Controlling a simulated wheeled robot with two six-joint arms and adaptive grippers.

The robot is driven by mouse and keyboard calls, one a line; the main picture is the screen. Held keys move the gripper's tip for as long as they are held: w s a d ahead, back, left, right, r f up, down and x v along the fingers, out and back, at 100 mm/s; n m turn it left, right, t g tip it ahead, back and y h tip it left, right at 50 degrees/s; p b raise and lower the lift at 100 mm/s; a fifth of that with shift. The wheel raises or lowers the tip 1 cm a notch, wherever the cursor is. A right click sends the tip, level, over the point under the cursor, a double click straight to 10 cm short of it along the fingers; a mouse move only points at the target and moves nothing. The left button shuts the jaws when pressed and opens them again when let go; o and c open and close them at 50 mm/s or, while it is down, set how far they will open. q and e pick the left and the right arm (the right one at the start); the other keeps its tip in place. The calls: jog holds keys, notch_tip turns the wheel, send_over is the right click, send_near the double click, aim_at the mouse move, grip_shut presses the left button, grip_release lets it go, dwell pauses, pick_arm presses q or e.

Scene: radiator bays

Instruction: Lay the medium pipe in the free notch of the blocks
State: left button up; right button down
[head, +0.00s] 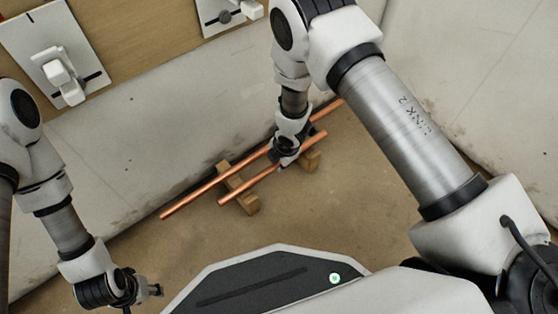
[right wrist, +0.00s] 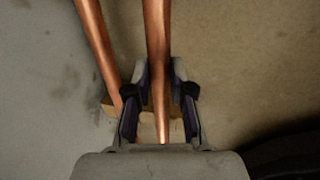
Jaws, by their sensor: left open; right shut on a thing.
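The shorter copper pipe (head: 236,193), which I take for the medium pipe, lies across the line of two wooden blocks. The left block (head: 250,206) and right block (head: 311,161) sit on the floor. A longer copper pipe (head: 185,202) crosses the blocks on the wall side, roughly parallel. My right gripper (head: 287,158) is shut on the shorter pipe between the blocks. In the right wrist view the held pipe (right wrist: 157,50) stands between the fingers, with the longer pipe (right wrist: 94,35) to its left. I cannot tell whether the held pipe touches the notches. My left gripper (head: 153,291) is open, away from the pipes.
A pale wall panel (head: 130,135) runs behind the pipes. White fittings on plates (head: 62,75) are mounted on the board above it. The brown floor (head: 350,200) right of the blocks is clear. My base top fills the bottom middle.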

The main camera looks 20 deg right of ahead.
pick_arm(q)
jog(key=shift+f+b, duration=0.4)
jog(key=shift+f, duration=0.05)
pick_arm(e)
jog(key=shift+f, duration=0.45)
jog(key=c, duration=0.9)
grip_release()
jog(key=shift+c, duration=0.2)
pick_arm(q)
jog(key=shift+w, duration=0.1)
pick_arm(e)
jog(key=v, duration=1.2)
